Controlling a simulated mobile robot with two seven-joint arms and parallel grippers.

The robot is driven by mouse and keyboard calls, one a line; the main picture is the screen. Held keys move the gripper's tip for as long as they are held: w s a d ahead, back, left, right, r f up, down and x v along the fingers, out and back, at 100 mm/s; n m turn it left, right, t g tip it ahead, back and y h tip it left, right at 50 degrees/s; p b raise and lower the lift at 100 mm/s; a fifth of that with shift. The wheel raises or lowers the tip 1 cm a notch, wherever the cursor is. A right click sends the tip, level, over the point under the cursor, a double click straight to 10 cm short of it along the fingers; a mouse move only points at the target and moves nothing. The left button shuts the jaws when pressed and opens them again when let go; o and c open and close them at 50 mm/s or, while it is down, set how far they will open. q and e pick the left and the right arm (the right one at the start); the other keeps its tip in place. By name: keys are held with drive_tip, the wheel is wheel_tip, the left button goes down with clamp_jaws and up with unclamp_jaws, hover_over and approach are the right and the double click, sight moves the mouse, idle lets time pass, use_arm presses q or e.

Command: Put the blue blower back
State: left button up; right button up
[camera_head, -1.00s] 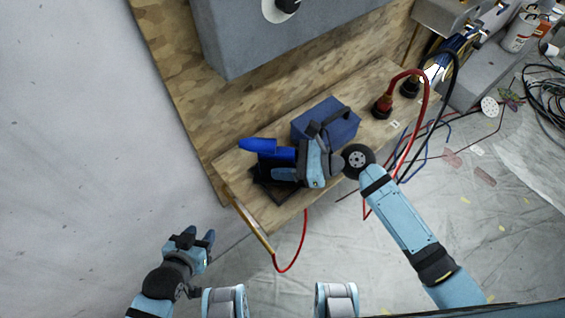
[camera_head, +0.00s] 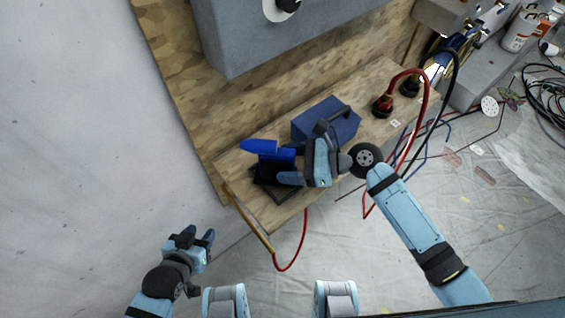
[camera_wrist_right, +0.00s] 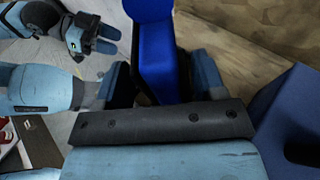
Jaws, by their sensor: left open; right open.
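The blue blower (camera_head: 262,149) is at the left end of the wooden shelf, over a dark flat holder (camera_head: 284,195). Its lower dark part is partly hidden by my right gripper. My right gripper (camera_head: 293,164) is open, with its fingers near the blower's right end. In the right wrist view, the blower (camera_wrist_right: 155,50) stands between the two spread fingers (camera_wrist_right: 163,84). Whether its base rests fully in the holder cannot be told. My left gripper (camera_head: 198,240) is open and empty, low at the left, away from the shelf.
A dark blue box with a handle (camera_head: 325,122) stands just behind my right gripper; it also fills the right of the wrist view (camera_wrist_right: 292,110). Red and black cables (camera_head: 427,100) arch over the shelf's right part. A grey box (camera_head: 235,45) hangs on the wooden panel above.

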drive_tip(key=v, duration=1)
drive_tip(key=shift+d, duration=0.25)
drive_tip(key=shift+r, duration=0.15)
drive_tip(key=shift+s, duration=0.1)
